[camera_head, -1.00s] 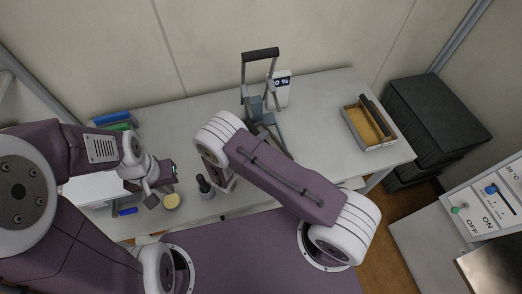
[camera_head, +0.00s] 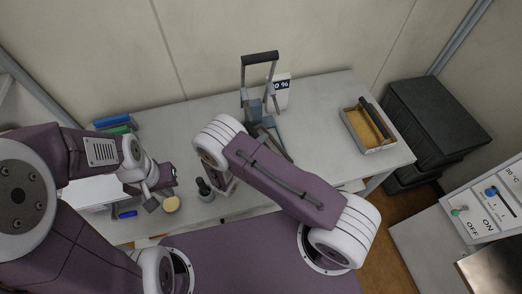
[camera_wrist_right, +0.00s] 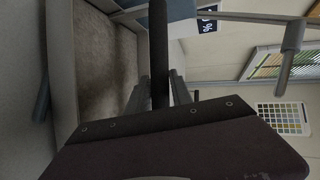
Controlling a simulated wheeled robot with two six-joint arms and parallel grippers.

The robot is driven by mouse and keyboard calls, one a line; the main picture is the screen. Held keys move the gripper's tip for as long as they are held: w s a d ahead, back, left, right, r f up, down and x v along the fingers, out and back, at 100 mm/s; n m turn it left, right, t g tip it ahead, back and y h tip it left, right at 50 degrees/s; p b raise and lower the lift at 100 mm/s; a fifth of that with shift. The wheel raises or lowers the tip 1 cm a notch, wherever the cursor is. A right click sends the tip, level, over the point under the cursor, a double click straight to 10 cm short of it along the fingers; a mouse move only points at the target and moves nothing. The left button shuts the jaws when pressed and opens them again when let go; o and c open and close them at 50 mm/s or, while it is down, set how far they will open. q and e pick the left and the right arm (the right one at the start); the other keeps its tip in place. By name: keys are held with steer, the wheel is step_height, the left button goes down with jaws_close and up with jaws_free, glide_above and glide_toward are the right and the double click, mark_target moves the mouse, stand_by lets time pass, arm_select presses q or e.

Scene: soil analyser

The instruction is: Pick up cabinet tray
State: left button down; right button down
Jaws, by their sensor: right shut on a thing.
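A grey-walled tray (camera_wrist_right: 62,60) with a brownish-grey floor fills the left of the right wrist view. A dark upright bar, seemingly its handle (camera_wrist_right: 158,45), stands beside it. My right gripper (camera_wrist_right: 160,98) is shut on this bar. Another tray (camera_head: 378,149), with a yellow-brown inside and a dark handle, sits on the table at the right.
The lever press (camera_head: 246,85) stands at the back, close to the right gripper, with a percent display (camera_head: 281,92) behind it. A dark bottle (camera_head: 204,188) stands near the front edge. Black stacked boxes (camera_head: 432,120) are right of the table. The table (camera_head: 318,115) is clear between press and right tray.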

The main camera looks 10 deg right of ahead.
step_height(320, 180, up, 4)
steer(key=s+d+r+b, duration=0.1)
steer(key=s+d+r, duration=0.6)
steer(key=s+d, duration=0.1)
steer(key=shift+d, duration=0.25)
